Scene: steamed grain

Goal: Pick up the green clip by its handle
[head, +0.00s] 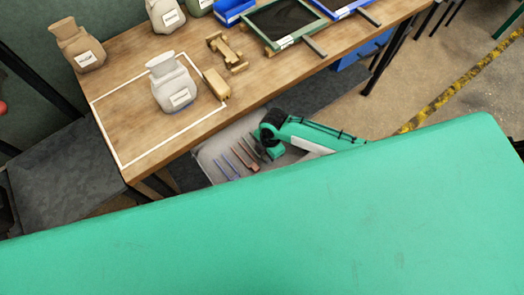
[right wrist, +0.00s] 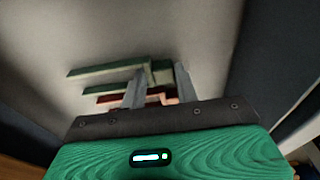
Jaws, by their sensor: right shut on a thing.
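The green clip (right wrist: 105,68) shows in the right wrist view as a long thin arm with a blockier handle end. My right gripper (right wrist: 161,72) is shut on that handle end, one finger on each side. In the head view my right gripper (head: 266,152) is low at the pale tray (head: 208,161), and its hand partly hides the clip. I cannot tell whether the clip touches the tray floor. My left gripper is not in view.
A reddish clip (head: 253,168) and blue sticks (head: 231,165) lie beside the gripper in the tray. The wooden table (head: 140,125) edge is close behind. It bears a sack-like bag (head: 174,88), a wooden block (head: 215,84) and a framed sieve (head: 285,42).

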